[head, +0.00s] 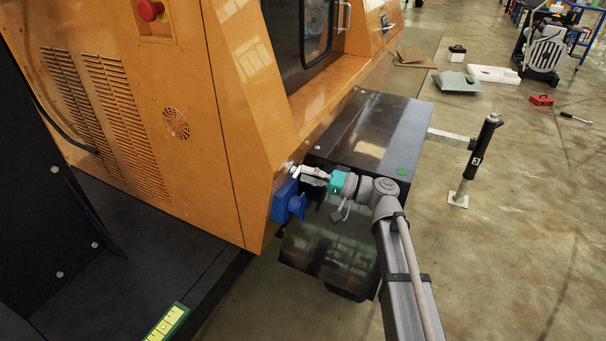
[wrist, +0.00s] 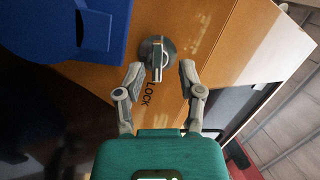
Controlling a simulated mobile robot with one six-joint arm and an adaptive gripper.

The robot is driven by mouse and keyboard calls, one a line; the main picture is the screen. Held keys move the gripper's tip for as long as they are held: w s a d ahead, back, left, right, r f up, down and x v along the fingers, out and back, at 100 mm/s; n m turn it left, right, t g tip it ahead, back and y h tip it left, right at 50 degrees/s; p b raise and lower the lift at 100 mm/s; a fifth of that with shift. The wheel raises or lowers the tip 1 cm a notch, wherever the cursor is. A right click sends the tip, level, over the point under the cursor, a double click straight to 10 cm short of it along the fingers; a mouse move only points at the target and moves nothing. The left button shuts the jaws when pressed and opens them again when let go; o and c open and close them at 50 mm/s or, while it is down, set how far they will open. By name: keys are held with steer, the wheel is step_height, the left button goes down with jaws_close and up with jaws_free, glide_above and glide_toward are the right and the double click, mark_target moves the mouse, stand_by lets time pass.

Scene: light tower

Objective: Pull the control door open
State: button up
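A metal lock handle (wrist: 157,56) on a round base sits on an orange panel (wrist: 205,30), with the word LOCK printed below it, in the wrist view. My gripper (wrist: 162,68) is open, with one finger on each side of the handle's lower part. I cannot tell whether either finger touches it. In the head view my gripper (head: 308,173) is at the lower right corner of the orange housing (head: 225,150), and its fingers largely hide the handle. The control door's outline cannot be made out, and no open gap shows in the panel.
A blue socket box (head: 288,200) sticks out just below my gripper; it is also close at upper left in the wrist view (wrist: 95,30). A dark box (head: 365,130) stands to the right, with a post (head: 472,160) beyond.

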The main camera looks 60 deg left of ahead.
steer(key=b+v, duration=0.2)
steer(key=v, duration=1.2)
steer(key=shift+w, duration=0.2)
stand_by(1.4)
steer(key=shift+a, duration=0.1)
stand_by(0.4)
steer(key=shift+w+r+p, duration=0.1)
steer(key=shift+r+p, duration=0.25)
stand_by(0.3)
steer(key=shift+r+p, duration=0.6)
